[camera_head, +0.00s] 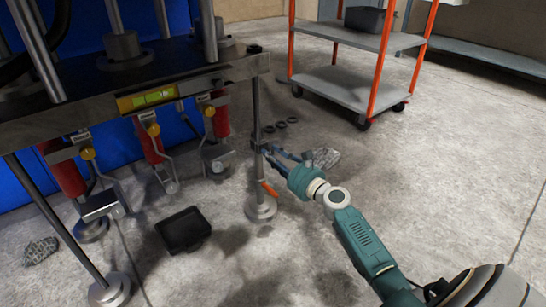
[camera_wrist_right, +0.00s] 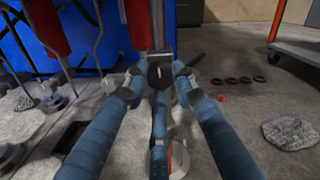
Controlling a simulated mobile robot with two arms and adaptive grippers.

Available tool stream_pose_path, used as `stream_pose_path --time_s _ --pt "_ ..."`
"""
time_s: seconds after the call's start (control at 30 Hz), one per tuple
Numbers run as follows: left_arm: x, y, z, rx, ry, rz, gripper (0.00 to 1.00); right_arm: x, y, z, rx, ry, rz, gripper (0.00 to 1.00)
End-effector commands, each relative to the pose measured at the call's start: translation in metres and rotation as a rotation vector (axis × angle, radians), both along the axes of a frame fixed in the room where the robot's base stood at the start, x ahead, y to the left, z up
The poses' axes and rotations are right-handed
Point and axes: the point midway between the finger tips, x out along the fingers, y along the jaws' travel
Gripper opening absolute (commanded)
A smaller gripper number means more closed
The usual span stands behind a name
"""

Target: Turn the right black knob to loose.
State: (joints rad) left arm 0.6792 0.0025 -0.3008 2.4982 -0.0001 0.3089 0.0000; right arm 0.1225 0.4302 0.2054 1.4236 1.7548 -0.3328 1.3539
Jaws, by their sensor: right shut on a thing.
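My right gripper (camera_head: 268,152) reaches in from the lower right to the press's front right post (camera_head: 257,105). In the right wrist view, its blue fingers (camera_wrist_right: 157,82) close around a small dark part on the post, which appears to be the right black knob (camera_wrist_right: 159,73). The fingertips hide most of it, and its turned angle cannot be told. An orange-red handle (camera_head: 268,188) shows on the post just below the gripper. My left gripper is not in view.
The press table (camera_head: 110,98) carries several red cylinders with yellow knobs underneath. A black tray (camera_head: 183,231) lies on the floor below. Several black rings (camera_head: 280,125) and a grey stone-like lump (camera_head: 325,157) lie behind the gripper. An orange-framed cart (camera_head: 345,88) stands at the back.

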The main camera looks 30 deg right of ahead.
Motion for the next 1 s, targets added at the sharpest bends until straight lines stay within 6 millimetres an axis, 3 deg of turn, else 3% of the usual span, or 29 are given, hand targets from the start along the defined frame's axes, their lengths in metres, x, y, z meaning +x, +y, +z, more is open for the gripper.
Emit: stream_pose_path --time_s 0.3,1.0 --pt "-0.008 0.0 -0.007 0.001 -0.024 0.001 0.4 0.0 0.001 0.0 -0.209 -0.021 0.003 0.0" --pt "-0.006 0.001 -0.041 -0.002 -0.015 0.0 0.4 0.0 0.003 -0.001 -0.837 -0.072 0.005 0.0"
